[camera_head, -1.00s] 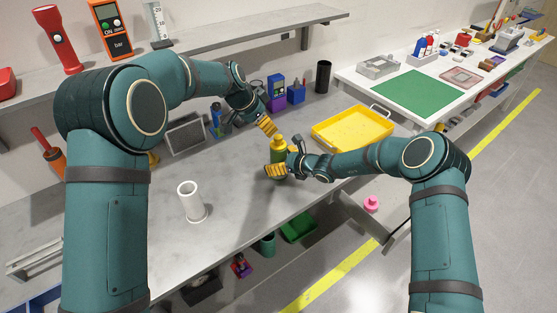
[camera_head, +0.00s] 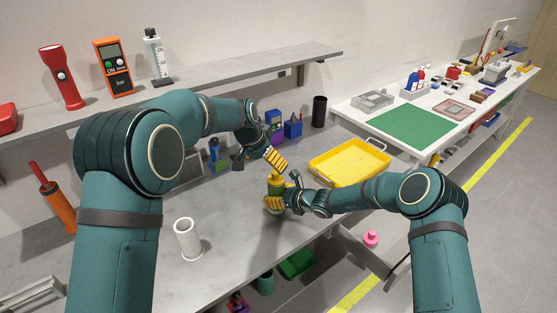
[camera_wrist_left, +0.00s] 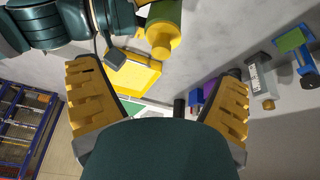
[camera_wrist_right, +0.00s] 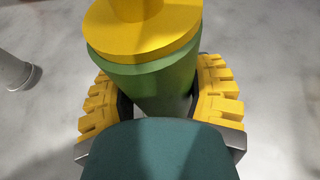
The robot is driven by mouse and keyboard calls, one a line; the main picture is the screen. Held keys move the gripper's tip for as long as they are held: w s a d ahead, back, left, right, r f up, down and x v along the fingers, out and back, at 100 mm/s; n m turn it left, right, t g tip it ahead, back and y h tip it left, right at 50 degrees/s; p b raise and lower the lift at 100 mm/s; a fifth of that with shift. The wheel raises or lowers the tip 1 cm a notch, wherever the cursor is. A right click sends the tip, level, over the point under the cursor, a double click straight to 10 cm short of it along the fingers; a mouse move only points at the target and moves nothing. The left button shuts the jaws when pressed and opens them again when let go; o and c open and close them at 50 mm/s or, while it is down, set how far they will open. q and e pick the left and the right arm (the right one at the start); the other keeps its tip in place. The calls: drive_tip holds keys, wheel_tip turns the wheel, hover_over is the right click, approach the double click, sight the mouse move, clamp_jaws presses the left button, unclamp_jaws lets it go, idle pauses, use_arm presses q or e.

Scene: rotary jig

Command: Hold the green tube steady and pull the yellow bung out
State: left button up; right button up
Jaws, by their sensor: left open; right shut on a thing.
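The green tube (camera_head: 275,190) stands upright over the grey bench with the yellow bung (camera_head: 275,177) in its top. My right gripper (camera_head: 281,203) is shut around the tube from the side. In the right wrist view the tube (camera_wrist_right: 150,88) sits between both yellow fingers, below the wide bung (camera_wrist_right: 140,38). My left gripper (camera_head: 275,158) is open and empty, just above the bung. In the left wrist view the bung (camera_wrist_left: 162,40) lies beyond the spread fingers, apart from them. Whether the tube touches the bench is hidden.
A yellow tray (camera_head: 349,162) lies to the right of the tube. A white cylinder (camera_head: 187,240) stands on the bench at left. Blue and purple items (camera_head: 292,125) and a black cup (camera_head: 319,111) stand behind. The bench between the white cylinder and the tube is clear.

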sight(275, 174)
use_arm(q)
drive_tip(key=d+r+n+t+y, duration=0.1)
drive_tip(key=d+r+n+y, duration=0.3)
drive_tip(key=n, duration=0.7)
drive_tip(key=shift+y, duration=0.3)
drive_tip(key=x, duration=1.3)
drive_tip(key=shift+s+a+f, duration=0.1)
drive_tip(key=shift+s+f, duration=0.1)
drive_tip(key=c, duration=1.4)
drive_tip(key=shift+c, duration=0.3)
